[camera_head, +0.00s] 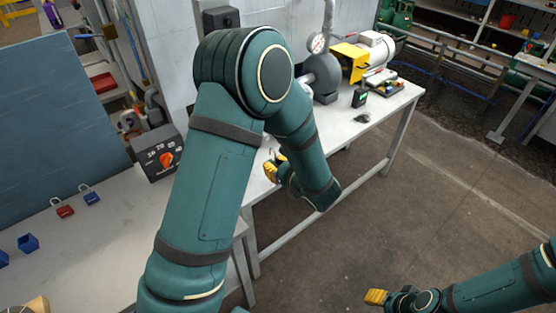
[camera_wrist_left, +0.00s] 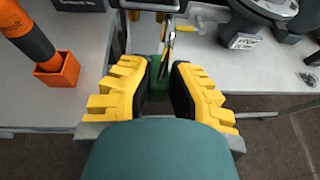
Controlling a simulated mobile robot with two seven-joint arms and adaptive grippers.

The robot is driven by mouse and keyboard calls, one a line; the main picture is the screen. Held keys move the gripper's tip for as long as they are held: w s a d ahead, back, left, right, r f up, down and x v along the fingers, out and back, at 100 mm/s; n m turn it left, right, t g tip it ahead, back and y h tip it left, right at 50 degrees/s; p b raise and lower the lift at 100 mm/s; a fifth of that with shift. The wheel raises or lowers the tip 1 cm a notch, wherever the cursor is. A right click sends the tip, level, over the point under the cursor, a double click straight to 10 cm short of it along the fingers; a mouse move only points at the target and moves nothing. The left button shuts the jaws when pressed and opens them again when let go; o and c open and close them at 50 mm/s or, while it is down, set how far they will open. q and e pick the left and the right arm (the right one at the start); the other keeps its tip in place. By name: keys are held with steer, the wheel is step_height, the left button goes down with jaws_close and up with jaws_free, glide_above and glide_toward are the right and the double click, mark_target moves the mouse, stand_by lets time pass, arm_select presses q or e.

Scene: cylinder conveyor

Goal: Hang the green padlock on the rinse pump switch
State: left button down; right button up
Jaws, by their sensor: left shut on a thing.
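The green padlock (camera_wrist_left: 154,70) is between the yellow fingers of my left gripper (camera_wrist_left: 158,88) in the left wrist view, with its metal shackle pointing away from my palm. In the head view my left gripper (camera_head: 275,167) is over the gap near the pump table, partly behind my own arm; the padlock cannot be made out there. A grey metal bracket (camera_wrist_left: 147,5) shows just beyond the shackle; I cannot tell whether they touch. I cannot tell for sure which item is the rinse pump switch. My right gripper (camera_head: 376,297) is low at the right, away from the tables.
A red padlock (camera_head: 65,210) and a blue padlock (camera_head: 92,198) lie on the left table. A dial box with an orange knob (camera_head: 166,159) stands behind them. A grey pump (camera_head: 324,82) and a yellow guard (camera_head: 349,61) stand on the back table.

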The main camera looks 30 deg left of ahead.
arm_select(q)
steer(key=shift+f, duration=0.1)
stand_by(0.3)
steer(key=shift+w+a+b, duration=0.15)
steer(key=shift+w+a, duration=0.1)
steer(key=shift+a, duration=0.4)
steer(key=shift+w+a+b, duration=0.2)
steer(key=shift+w+a, duration=0.05)
steer(key=shift+a, duration=0.35)
steer(key=shift+w+a+b, duration=0.15)
steer(key=shift+w+a, duration=0.1)
steer(key=shift+a, duration=0.4)
steer(key=shift+w+a, duration=0.1)
steer(key=shift+a, duration=0.05)
steer(key=shift+w+a, duration=0.1)
steer(key=shift+a, duration=0.2)
steer(key=shift+w+a+b, duration=0.2)
steer(key=shift+a, duration=0.3)
steer(key=shift+w+a+b, duration=0.15)
steer(key=shift+w+a, duration=0.05)
steer(key=shift+a, duration=0.25)
steer(key=shift+w+a+r, duration=0.2)
steer(key=shift+a+r, duration=0.35)
steer(key=shift+a, duration=0.25)
stand_by(0.6)
steer(key=shift+s+d+f, duration=0.15)
steer(key=shift+d+f, duration=0.1)
steer(key=shift+d, duration=0.4)
